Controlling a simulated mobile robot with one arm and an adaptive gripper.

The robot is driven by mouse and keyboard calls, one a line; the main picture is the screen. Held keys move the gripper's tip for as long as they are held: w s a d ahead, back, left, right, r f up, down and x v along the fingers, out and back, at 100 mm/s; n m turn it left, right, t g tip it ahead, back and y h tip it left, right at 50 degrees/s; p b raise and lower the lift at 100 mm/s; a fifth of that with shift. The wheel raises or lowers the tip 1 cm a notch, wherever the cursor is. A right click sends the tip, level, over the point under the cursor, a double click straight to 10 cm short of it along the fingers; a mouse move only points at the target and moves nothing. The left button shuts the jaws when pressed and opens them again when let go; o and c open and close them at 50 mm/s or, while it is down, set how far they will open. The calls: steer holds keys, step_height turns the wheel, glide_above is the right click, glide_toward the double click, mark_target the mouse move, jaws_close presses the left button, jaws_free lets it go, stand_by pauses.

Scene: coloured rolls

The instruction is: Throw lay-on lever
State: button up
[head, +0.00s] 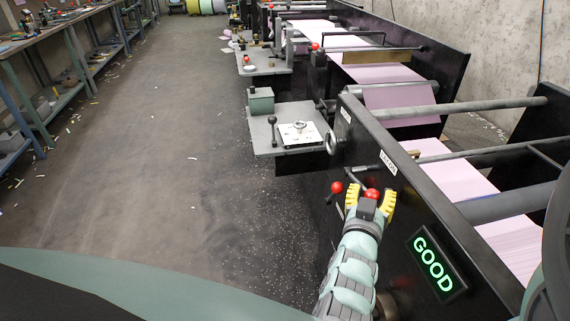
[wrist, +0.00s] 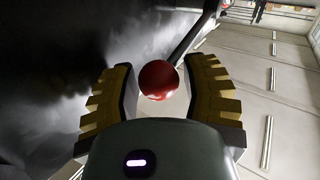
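A lever with a red ball knob (head: 372,194) stands at the side of the black machine panel (head: 410,205), near a small white label (head: 388,162) whose text is too small to read surely. My gripper (head: 371,189) has its yellow fingers spread on either side of this knob. In the wrist view the red knob (wrist: 159,80) sits between the two fingers, with a dark shaft running up and right from it. Gaps show beside the knob, so the fingers are around it, not clamped. A second red-knobbed lever (head: 337,187) stands just left of my gripper.
A green "GOOD" display (head: 436,264) is on the panel to the right of my arm. A grey shelf (head: 287,127) with a small black-knobbed lever juts out ahead. Pink web (head: 450,165) runs over rollers behind the panel. The floor (head: 180,170) to the left is open.

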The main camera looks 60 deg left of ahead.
jaws_close()
steer(key=shift+f, duration=0.15)
steer(key=shift+d+f+m+t+b, duration=0.1)
steer(key=shift+f+m+t+b, duration=0.3)
steer(key=shift+f+b, duration=0.7)
steer(key=shift+f+m+t+y+b, duration=0.5)
steer(key=shift+f+m+t+b, duration=1.6)
steer(key=shift+b, duration=2.1)
steer(key=shift+f, duration=0.1)
